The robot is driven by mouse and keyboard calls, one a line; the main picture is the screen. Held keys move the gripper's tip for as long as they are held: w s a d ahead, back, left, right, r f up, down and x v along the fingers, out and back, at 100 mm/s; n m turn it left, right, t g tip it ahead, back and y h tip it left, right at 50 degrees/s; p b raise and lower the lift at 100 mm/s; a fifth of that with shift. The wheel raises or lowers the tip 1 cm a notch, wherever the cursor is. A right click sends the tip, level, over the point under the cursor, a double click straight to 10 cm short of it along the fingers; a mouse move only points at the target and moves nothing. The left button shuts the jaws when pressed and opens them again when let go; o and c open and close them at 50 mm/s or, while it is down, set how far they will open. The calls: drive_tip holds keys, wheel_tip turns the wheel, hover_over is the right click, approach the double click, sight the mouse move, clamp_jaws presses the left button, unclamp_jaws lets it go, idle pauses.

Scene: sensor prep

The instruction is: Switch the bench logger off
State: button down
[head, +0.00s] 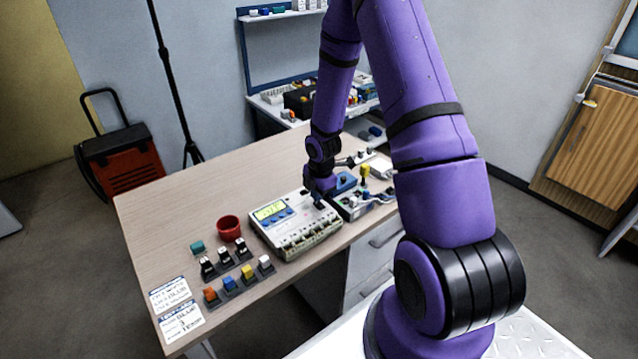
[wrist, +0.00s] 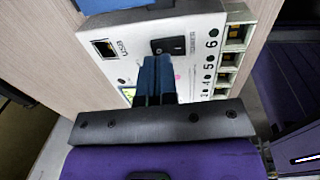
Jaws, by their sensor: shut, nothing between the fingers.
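The bench logger (head: 293,240) is a pale box on the table with a lit yellow-green display, blue buttons and a row of terminals along its front. In the wrist view, its white panel (wrist: 120,68) shows a black rocker switch (wrist: 174,44) between a square socket and numbered terminals. I cannot tell which way the rocker is set. My gripper (head: 319,204) is over the right end of the logger, pointing down. In the wrist view, its blue fingers (wrist: 156,62) are shut together and empty, with tips just beside the switch. Whether they touch the panel is unclear.
A red cup (head: 229,228) stands left of the logger, near several small coloured sensor blocks (head: 229,285). Printed cards (head: 181,321) lie at the table's left corner. A small device with a yellow knob (head: 365,172) is close on the gripper's right. The table's back left is clear.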

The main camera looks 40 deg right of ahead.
drive_tip(key=shift+w+f, duration=0.1)
drive_tip(key=shift+f, duration=0.75)
